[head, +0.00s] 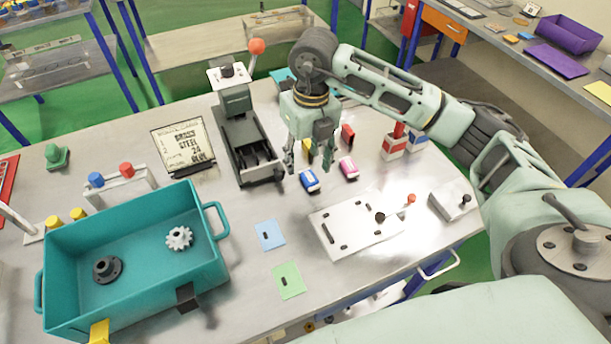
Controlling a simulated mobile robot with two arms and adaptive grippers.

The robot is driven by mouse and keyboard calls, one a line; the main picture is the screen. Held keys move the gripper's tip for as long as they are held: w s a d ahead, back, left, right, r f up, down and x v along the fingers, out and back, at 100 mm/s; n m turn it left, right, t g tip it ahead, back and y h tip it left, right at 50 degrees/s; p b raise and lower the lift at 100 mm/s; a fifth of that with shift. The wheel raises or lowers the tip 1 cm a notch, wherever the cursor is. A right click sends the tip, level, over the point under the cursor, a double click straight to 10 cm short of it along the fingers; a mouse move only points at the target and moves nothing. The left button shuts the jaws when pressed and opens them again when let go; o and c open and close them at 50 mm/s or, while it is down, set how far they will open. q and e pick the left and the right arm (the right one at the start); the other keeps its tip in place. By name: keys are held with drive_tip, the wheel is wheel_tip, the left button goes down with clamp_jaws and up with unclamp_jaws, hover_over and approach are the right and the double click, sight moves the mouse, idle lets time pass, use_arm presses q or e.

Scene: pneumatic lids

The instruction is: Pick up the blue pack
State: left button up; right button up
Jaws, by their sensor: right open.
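The blue pack (310,182), a small block with a white side, lies on the metal table in the middle of the head view. My left gripper is not in view.
A pink pack (348,168) lies right of the blue one. Yellow (307,146) and red (347,133) pieces lie behind. A dark lever press (243,135) stands left, a teal crate (215,262) front left, and a white slotted plate (345,226) front right.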

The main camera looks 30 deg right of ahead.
sight(311, 178)
drive_tip(key=shift+d+h, duration=0.4)
drive_tip(key=shift+d, duration=0.35)
drive_tip(key=shift+d+f, duration=0.15)
drive_tip(key=shift+f, duration=0.05)
wheel_tip(311, 178, down, 6)
drive_tip(key=p, duration=0.3)
drive_tip(key=shift+w+f, duration=0.15)
drive_tip(key=shift+f, duration=0.35)
drive_tip(key=shift+c, duration=0.3)
drive_tip(key=c, duration=1)
